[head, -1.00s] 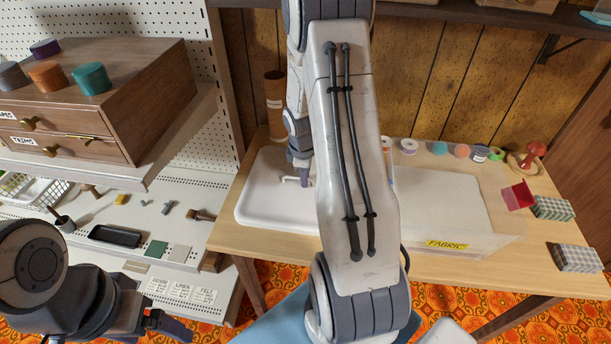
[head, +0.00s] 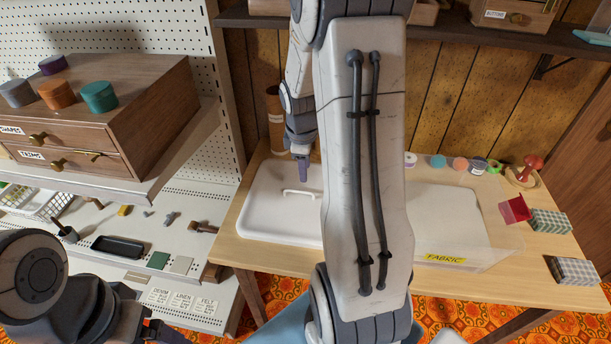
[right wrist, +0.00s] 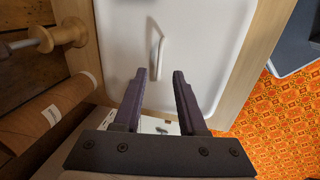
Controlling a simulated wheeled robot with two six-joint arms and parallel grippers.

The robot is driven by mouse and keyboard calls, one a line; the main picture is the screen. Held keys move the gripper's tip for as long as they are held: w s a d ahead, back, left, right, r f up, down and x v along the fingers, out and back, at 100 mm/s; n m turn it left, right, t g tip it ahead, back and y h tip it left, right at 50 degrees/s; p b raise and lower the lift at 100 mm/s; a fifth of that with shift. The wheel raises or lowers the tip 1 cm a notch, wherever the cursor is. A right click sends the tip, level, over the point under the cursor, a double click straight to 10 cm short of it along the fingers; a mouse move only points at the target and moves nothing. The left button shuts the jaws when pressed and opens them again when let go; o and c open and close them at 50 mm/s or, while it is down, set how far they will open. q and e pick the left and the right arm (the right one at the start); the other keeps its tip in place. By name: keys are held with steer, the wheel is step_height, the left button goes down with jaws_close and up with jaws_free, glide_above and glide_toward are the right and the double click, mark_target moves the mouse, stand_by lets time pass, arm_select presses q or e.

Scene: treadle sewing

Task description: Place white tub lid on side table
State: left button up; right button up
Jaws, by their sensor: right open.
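The white tub lid (head: 262,215) lies flat on the left part of the wooden side table (head: 500,287), with its handle (head: 298,192) upward. In the right wrist view the lid (right wrist: 200,50) and its handle (right wrist: 156,48) show ahead of the fingers. My right gripper (head: 303,172) is open and empty above the lid, apart from the handle; both fingers show in the right wrist view (right wrist: 159,88). My right arm hides the lid's right edge. My left gripper (head: 163,332) is low at the left, mostly cut off, and its jaws are unclear.
A clear tub labelled FABRIC (head: 445,259) stands on the table right of the lid. Several spools, a red-topped pincushion (head: 533,163), a red box (head: 515,209) and checked fabric blocks (head: 573,271) lie farther right. A cardboard tube (head: 275,120) stands behind the lid. Shelves with drawers (head: 70,160) are left.

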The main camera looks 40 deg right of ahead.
steer(key=s+a+r+y, duration=0.1)
steer(key=s+a+r, duration=0.15)
steer(key=a, duration=0.85)
steer(key=s+a+r+y, duration=0.1)
steer(key=s+a+r, duration=0.15)
steer(key=a, duration=0.85)
steer(key=s+a+r+g, duration=0.1)
steer(key=s+a+r, duration=0.1)
steer(key=s+a, duration=0.8)
steer(key=s, duration=0.4)
steer(key=shift+a+r+m+y, duration=0.2)
steer(key=shift+a+m+y, duration=0.1)
steer(key=shift+a+m, duration=0.1)
